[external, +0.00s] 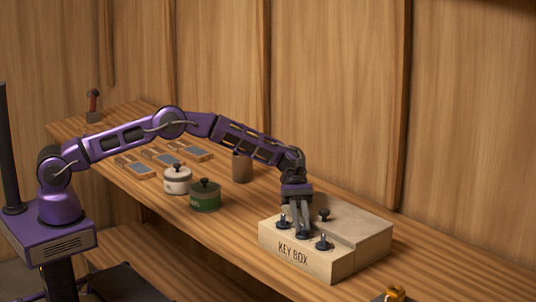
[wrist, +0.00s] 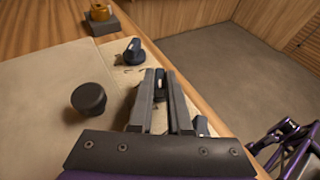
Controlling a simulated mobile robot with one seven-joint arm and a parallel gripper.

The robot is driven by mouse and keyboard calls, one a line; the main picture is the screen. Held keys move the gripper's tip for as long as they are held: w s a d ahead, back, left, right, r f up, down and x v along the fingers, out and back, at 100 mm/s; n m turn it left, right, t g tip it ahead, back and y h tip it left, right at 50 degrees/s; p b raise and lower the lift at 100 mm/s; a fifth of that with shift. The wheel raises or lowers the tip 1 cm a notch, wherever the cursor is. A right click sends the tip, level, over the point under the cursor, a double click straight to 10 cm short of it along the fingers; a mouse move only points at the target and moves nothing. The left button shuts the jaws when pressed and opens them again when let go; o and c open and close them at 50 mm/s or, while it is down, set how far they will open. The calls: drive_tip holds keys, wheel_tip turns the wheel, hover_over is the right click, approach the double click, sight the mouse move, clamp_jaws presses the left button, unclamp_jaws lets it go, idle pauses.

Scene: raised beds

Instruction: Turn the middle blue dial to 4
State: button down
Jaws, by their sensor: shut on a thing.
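The key box (external: 293,254) is a pale wooden box lettered KEY BOX near the front of the bench. It has a row of three dark blue dials along its front part. My gripper (external: 301,229) points down from above and is shut on the middle blue dial (external: 302,236). In the wrist view my gripper (wrist: 161,76) has the middle dial (wrist: 160,80) between its fingers, mostly hidden, with a white mark partly showing. The left dial (external: 284,223) and right dial (external: 323,244) stand free on either side. The numbers around the middle dial cannot be read.
A black round knob (wrist: 88,98) stands on the box behind the dials. A yellow object on a grey block (wrist: 101,13) is beyond the box.

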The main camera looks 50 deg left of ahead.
drive_tip(key=shift+m+g+y, duration=0.4)
drive_tip(key=shift+m+g, duration=0.2)
drive_tip(key=shift+g, duration=0.1)
drive_tip(key=c, duration=0.9)
unclamp_jaws()
drive_tip(key=shift+o, duration=0.2)
drive_tip(key=shift+w, duration=0.1)
drive_tip(key=shift+v, duration=3.75)
drive_tip(key=shift+r, duration=0.1)
